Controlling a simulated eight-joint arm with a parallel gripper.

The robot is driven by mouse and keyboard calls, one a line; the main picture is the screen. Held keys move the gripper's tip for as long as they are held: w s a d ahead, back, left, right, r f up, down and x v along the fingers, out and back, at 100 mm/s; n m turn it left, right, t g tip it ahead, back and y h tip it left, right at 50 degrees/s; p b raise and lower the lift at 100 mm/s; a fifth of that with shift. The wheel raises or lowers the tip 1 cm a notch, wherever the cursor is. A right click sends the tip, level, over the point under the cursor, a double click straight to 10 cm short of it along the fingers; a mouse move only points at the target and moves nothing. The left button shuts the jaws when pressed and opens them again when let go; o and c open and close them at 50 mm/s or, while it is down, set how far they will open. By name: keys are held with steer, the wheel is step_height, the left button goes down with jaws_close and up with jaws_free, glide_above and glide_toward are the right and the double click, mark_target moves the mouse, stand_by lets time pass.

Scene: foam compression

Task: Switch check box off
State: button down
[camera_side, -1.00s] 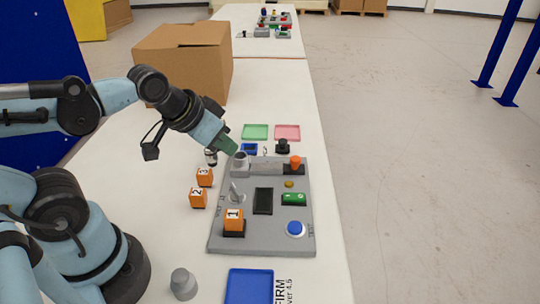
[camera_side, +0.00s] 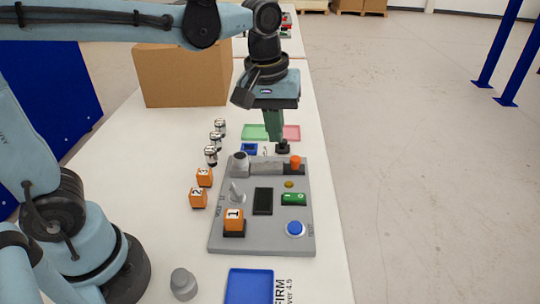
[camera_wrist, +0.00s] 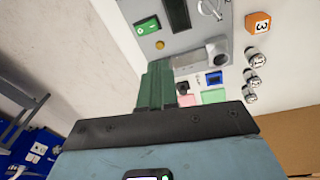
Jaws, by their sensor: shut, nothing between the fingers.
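My gripper (camera_side: 274,136) has green fingers pointing down, shut and empty, above the far end of the grey board (camera_side: 225,240). Its tips appear close to a black knob (camera_side: 283,147) in the side view; the height gap is unclear. On the board are a green rocker switch (camera_side: 293,199) at the right, an orange-topped lever (camera_side: 295,161) and a dark panel (camera_side: 263,201). The green switch also shows in the wrist view (camera_wrist: 147,26), apart from the fingers (camera_wrist: 157,82). I cannot tell which part is the check box. A small blue box (camera_side: 249,148) lies beyond the board.
Orange numbered cubes (camera_side: 198,197) and several small cylinders (camera_side: 211,155) stand left of the board. A blue button (camera_side: 295,229) is at its near right. Green (camera_side: 254,132) and pink (camera_side: 292,132) trays, a cardboard box (camera_side: 185,75) and a blue tray (camera_side: 249,287) surround it.

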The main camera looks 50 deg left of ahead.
mark_target(289, 196)
steer(key=shift+w+d+f+n+g, duration=0.1)
steer(key=shift+w+d+n+g, duration=0.35)
steer(key=shift+d, duration=0.2)
steer(key=shift+w+d+n+g, duration=0.35)
steer(key=shift+w+d+n, duration=0.2)
steer(key=shift+d, duration=0.1)
steer(key=shift+f, duration=0.15)
step_height(289, 196, down, 14)
steer(key=shift+s+r, duration=0.1)
steer(key=shift+r, duration=0.05)
steer(key=shift+a, duration=0.15)
stand_by(0.4)
steer(key=shift+w+d+r, duration=0.1)
steer(key=shift+w+d, duration=0.45)
steer(key=shift+d, duration=0.05)
